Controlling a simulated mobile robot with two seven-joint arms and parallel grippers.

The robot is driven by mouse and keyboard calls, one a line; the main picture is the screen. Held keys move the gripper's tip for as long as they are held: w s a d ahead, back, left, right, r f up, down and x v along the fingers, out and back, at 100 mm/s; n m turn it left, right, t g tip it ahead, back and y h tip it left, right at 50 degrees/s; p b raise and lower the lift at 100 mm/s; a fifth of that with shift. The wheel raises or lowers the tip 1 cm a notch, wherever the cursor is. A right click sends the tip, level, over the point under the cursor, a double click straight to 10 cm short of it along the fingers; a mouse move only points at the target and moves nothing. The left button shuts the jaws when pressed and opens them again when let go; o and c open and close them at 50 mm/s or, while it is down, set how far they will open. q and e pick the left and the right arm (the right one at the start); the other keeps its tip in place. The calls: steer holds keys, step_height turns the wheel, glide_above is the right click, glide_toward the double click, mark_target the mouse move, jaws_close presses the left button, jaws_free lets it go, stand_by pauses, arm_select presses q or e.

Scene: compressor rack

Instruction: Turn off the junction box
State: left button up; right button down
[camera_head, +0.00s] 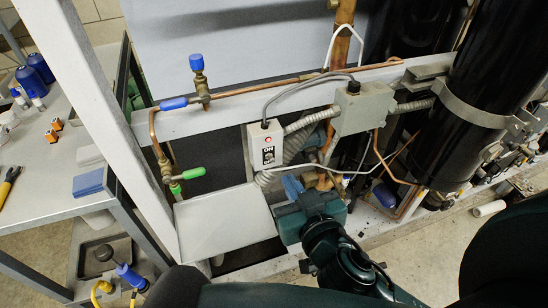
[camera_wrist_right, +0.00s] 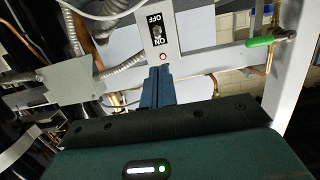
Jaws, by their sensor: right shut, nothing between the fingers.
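The junction box (camera_head: 254,160) is a light grey upright box on the rack, with a red light on its front and a black ON/OFF switch plate (camera_head: 268,156) below it. ON is at the top and OFF at the bottom; the lever's position is too small to tell. In the right wrist view the box (camera_wrist_right: 178,42) appears upside down. My right gripper (camera_head: 291,184) is below and right of the switch plate, its blue fingers shut and empty. In the right wrist view the fingertips (camera_wrist_right: 158,70) are close to the red-light end of the box; contact cannot be told. My left gripper is out of view.
A second grey box (camera_head: 364,108) with flexible conduits is to the right. Copper pipes with blue and green valve handles (camera_head: 194,173) run left of the switch box. A grey panel (camera_head: 225,222) lies below. A black cylinder (camera_head: 480,100) stands right; a workbench (camera_head: 45,205) is at left.

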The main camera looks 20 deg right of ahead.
mark_target(268, 148)
arm_select(q)
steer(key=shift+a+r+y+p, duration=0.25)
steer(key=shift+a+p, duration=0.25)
steer(key=shift+p, duration=0.55)
arm_select(e)
steer(key=w, duration=0.3)
steer(key=w+f, duration=0.1)
steer(key=w, duration=0.2)
steer(key=w+f, duration=0.1)
steer(key=w, duration=0.2)
steer(key=shift+w+a, duration=0.2)
steer(key=shift+w, duration=0.2)
